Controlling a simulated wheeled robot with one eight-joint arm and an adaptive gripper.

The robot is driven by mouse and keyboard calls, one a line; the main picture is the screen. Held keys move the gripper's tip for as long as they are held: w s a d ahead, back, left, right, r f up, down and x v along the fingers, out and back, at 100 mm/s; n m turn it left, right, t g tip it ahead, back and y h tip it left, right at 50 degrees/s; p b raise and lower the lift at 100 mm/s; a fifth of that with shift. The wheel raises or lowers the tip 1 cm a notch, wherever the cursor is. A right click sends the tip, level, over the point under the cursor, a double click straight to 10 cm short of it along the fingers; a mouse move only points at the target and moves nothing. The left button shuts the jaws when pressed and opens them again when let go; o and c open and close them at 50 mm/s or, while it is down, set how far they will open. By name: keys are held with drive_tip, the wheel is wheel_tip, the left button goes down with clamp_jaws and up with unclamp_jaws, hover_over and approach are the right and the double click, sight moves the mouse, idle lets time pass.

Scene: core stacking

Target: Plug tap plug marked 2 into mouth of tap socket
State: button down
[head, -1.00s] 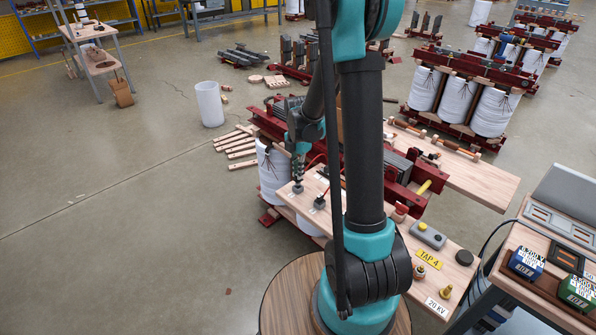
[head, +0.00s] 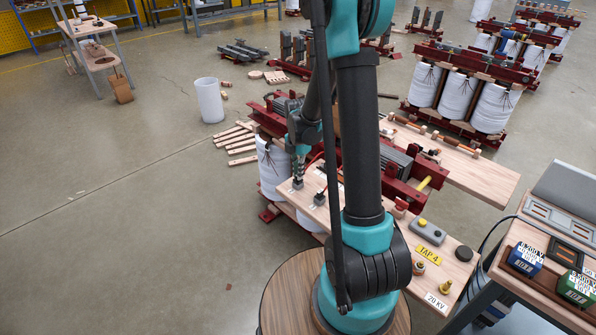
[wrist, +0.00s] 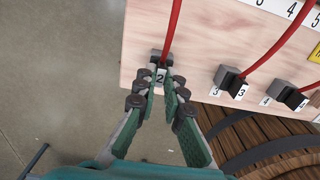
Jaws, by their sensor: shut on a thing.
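The tap plug marked 2 (wrist: 161,75) is a dark block with a white label and a red cable. In the wrist view it is between the fingertips of my gripper (wrist: 158,94), which is shut on it at the pale wooden board's edge. Whether the plug touches the board is unclear. In the head view my gripper (head: 298,178) is over the board's left end. Plug 3 (wrist: 229,77) and another dark plug (wrist: 289,95), beside a 4 label, lie to the right with red cables. I cannot make out the tap socket's mouth.
Printed numbers (wrist: 290,12) mark the board's upper right in the wrist view. A yellow TAP 4 sign (head: 428,254), a grey button box (head: 426,231) and brass fittings (head: 445,287) sit on the bench. White coils and red frames stand behind.

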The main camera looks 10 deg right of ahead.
drive_tip(key=shift+f, duration=0.2)
drive_tip(key=c, duration=1.5)
unclamp_jaws()
drive_tip(key=shift+c, duration=0.2)
wheel_tip(320, 180, up, 12)
